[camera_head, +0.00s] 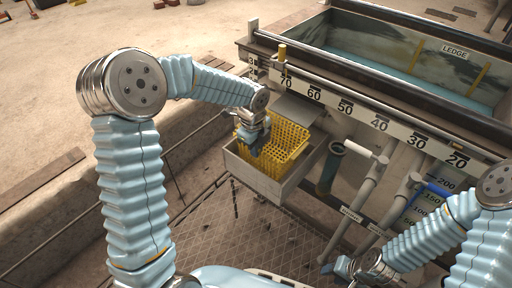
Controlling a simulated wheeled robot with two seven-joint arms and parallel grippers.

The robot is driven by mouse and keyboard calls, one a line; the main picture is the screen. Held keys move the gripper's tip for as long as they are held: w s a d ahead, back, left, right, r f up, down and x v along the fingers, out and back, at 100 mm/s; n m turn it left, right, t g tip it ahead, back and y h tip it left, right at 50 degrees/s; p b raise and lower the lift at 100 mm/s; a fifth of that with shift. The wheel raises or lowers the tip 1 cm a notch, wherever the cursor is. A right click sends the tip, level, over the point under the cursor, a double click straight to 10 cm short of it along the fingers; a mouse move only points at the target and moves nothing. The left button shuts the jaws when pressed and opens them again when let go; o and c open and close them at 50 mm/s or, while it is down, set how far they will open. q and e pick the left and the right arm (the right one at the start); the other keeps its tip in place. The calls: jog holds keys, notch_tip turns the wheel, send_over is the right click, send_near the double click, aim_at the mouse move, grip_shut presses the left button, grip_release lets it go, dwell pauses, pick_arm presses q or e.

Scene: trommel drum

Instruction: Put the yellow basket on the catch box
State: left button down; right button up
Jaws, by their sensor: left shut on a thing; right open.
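The yellow basket (286,139) is a perforated basket, sitting within or just over the grey catch box (261,183) at the centre of the head view. The box's front walls hide the basket's lower part, so I cannot tell whether it rests on the box. My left gripper (254,140) is shut on the basket at its left side; the fingertips are partly hidden. My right gripper (343,268) is at the lower right, open and empty, well apart from the basket.
A large water tank with a numbered scale (345,107) and a "LEDGE" label stands behind the box. Grey pipes (368,185) and a dark green tube (331,168) stand right of the box. A metal grating (215,225) lies below. Sandy ground is open at the upper left.

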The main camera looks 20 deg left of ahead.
pick_arm(q)
jog(key=shift+f, duration=0.4)
jog(key=c, duration=1.2)
grip_release()
jog(key=shift+o, duration=0.2)
notch_tip(320, 180, up, 24)
jog(key=s+p, duration=0.1)
jog(key=p, duration=1)
jog(key=shift+a+p, duration=0.25)
jog(key=shift+p, duration=0.05)
jog(key=shift+f, duration=0.1)
jog(key=shift+s, duration=0.1)
